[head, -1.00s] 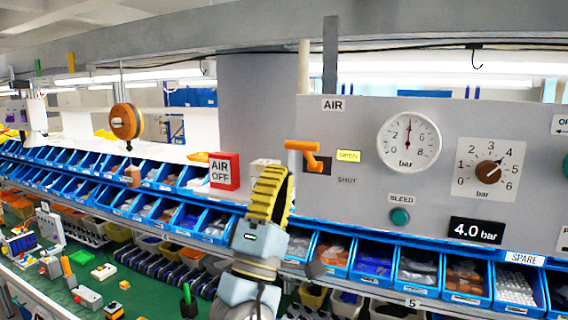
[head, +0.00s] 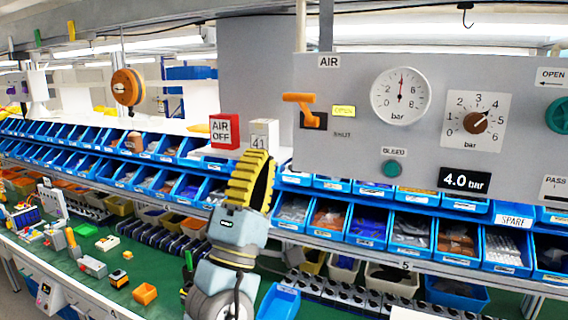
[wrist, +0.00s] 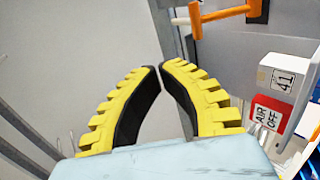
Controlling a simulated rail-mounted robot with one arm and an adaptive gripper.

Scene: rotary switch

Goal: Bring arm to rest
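My gripper (head: 258,154) has yellow ribbed fingers with dark inner faces. In the head view it points up in front of the blue bins, below and left of the grey AIR panel (head: 350,155). In the wrist view the fingers of my gripper (wrist: 160,64) curve together with their tips almost meeting and nothing between them. It is apart from the panel. The panel's brown rotary knob (head: 475,123) sits on a white dial at upper right, pointing near 4. The display (head: 464,179) reads 4.0 bar.
An orange lever (head: 299,98) juts from the panel beside a lit OPEN label. A red AIR OFF box (head: 224,131) and a white box marked 41 (head: 264,134) stand behind my gripper. Blue bins (head: 365,227) run below. A green worktop (head: 110,262) with loose parts lies at lower left.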

